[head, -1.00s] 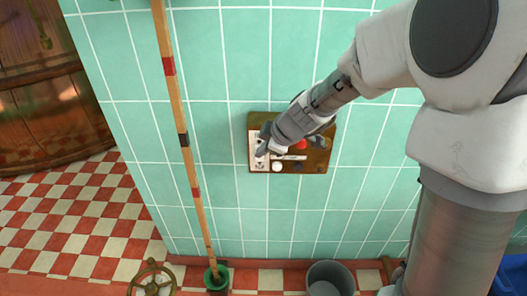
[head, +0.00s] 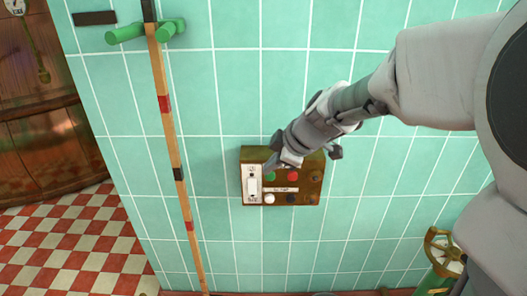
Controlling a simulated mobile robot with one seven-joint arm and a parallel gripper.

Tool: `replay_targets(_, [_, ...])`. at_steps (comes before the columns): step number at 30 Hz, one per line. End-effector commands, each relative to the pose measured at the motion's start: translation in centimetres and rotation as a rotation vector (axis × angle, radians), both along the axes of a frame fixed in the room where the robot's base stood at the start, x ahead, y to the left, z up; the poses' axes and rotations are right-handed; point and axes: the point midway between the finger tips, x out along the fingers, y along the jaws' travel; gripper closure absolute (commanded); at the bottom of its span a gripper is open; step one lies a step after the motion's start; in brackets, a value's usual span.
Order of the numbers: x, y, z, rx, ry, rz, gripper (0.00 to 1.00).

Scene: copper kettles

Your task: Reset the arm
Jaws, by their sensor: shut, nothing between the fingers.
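My gripper (head: 271,168) is in the head view, at the end of my arm, which reaches in from the right. Its fingers are shut and empty. They point down and left, in front of the upper left part of a brown control panel (head: 312,196) on the tiled wall. Whether the fingertips touch the panel cannot be told. The panel has a white plate with a switch (head: 253,186) at its left, a green button (head: 270,177), a red button (head: 293,176), a white button (head: 269,199) and several dark ones. My gripper and wrist hide part of its top edge.
A long wooden pole (head: 170,140) with red and black bands stands upright left of the panel, by green pegs (head: 150,31). A brass handwheel (head: 442,250) is at the lower right. A copper vessel (head: 40,120) and a checkered floor (head: 75,245) are at the left.

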Motion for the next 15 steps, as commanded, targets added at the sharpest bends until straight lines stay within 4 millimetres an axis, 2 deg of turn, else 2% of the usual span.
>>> replay_targets(9, [-0.4, -0.1, 0.5, 0.003, 0.005, -0.014, 1.0])
replay_targets(11, [-1.0, -0.3, 1.3, 0.01, 0.018, -0.042, 1.0])
replay_targets(15, [-3.9, -1.1, 4.1, 0.037, 0.073, -0.163, 1.0])
